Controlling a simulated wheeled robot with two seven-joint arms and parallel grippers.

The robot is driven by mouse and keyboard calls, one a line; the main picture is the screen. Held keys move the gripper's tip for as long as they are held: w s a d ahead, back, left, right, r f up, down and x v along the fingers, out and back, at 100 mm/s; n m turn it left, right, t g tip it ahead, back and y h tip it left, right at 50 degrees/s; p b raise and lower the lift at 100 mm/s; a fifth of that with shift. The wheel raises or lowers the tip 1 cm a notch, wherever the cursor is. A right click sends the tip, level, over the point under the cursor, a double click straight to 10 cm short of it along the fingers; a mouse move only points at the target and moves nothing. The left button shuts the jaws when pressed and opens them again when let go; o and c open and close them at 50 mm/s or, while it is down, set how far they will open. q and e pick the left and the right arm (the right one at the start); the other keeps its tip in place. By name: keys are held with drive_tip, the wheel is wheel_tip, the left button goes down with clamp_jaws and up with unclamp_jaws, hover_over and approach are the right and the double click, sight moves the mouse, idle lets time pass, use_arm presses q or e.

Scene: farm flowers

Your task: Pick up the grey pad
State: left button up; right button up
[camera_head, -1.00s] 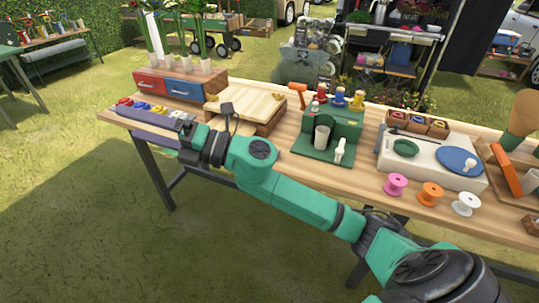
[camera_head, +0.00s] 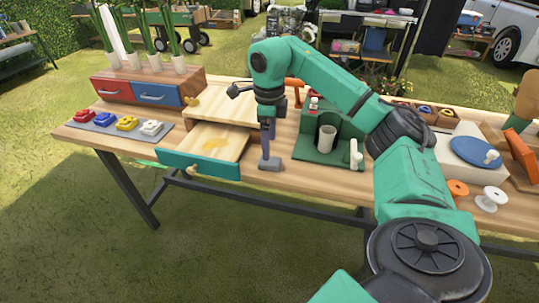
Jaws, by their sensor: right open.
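A small grey block (camera_head: 270,165), which looks like the grey pad, is at the table's front edge, just right of the open drawer. My right gripper (camera_head: 267,152) points down right above it. The fingers are small and dark here, and I cannot tell whether they touch the block. The jaws are open. The right arm comes in from the lower right and arches over the table. My left gripper is not in view.
A teal-fronted drawer (camera_head: 198,165) stands open left of the gripper. A green stand (camera_head: 345,142) with a grey cup (camera_head: 326,139) is close on the right. A grey mat (camera_head: 97,127) with several coloured pieces lies at the left.

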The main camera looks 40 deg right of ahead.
drive_tip(key=f, duration=0.5)
drive_tip(key=shift+w+a+f, duration=0.15)
drive_tip(key=shift+w+f, duration=0.15)
drive_tip(key=shift+f, duration=0.4)
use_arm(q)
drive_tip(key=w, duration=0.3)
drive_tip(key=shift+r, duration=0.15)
use_arm(e)
clamp_jaws()
use_arm(q)
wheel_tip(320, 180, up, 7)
drive_tip(key=p, duration=0.7)
use_arm(e)
wheel_tip(320, 180, up, 20)
drive_tip(key=shift+w, duration=0.1)
